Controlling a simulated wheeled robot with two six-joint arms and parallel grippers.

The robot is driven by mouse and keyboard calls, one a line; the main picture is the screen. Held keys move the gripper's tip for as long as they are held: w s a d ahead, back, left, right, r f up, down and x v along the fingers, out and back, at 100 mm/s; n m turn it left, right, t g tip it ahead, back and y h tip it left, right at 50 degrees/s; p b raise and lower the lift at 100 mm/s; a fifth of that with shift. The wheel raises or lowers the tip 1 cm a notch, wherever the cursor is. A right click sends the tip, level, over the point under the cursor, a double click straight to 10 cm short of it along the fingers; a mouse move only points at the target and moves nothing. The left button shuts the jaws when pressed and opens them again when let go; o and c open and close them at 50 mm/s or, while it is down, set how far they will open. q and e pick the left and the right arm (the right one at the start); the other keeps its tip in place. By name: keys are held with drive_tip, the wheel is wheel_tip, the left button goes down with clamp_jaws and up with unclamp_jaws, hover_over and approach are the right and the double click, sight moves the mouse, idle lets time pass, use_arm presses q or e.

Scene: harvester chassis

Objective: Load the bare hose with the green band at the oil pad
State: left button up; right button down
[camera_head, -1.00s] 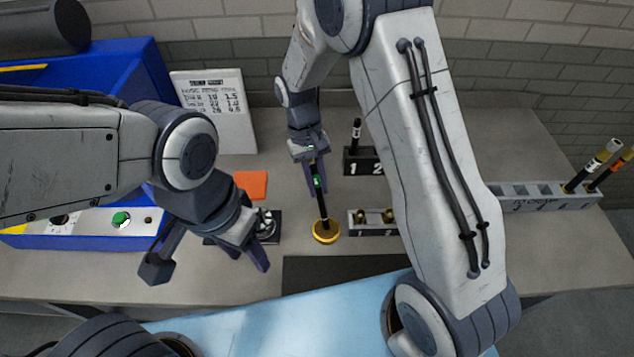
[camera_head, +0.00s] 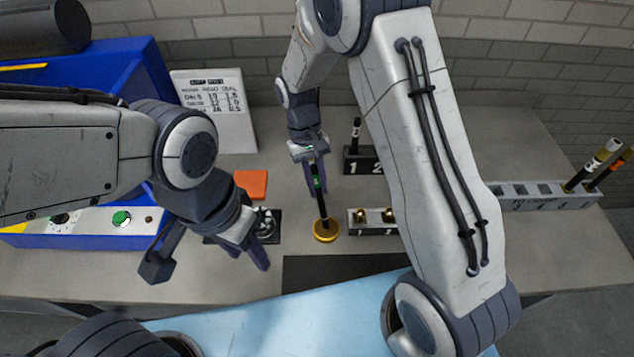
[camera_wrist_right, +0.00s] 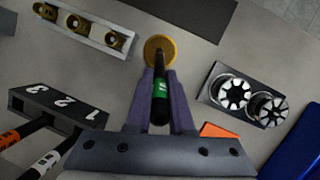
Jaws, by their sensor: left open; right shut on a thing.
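The bare black hose with a green band (camera_head: 317,187) is held by my right gripper (camera_head: 314,178), which is shut on it. Its lower end meets the round yellow oil pad (camera_head: 326,230). In the right wrist view the hose (camera_wrist_right: 161,98) lies between the purple fingers (camera_wrist_right: 161,85), and its far end is over the oil pad (camera_wrist_right: 160,44); I cannot tell how firmly it touches. My left gripper (camera_head: 215,262) is open and empty, at the left above the table, near the dark block with round metal dies (camera_head: 266,222).
A block numbered 1, 2, 3 (camera_wrist_right: 52,104) holds other banded hoses. A rail with brass fittings (camera_head: 372,230) stands right of the pad. An orange square (camera_head: 250,183), a blue machine (camera_head: 110,236), a printed board (camera_head: 217,110) and a grey rack at right (camera_head: 530,196) also stand here.

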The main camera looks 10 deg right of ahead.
idle(0.6)
wheel_tip(320, 180, up, 7)
drive_tip(key=p, duration=0.6)
drive_tip(key=shift+f, duration=0.1)
idle(0.5)
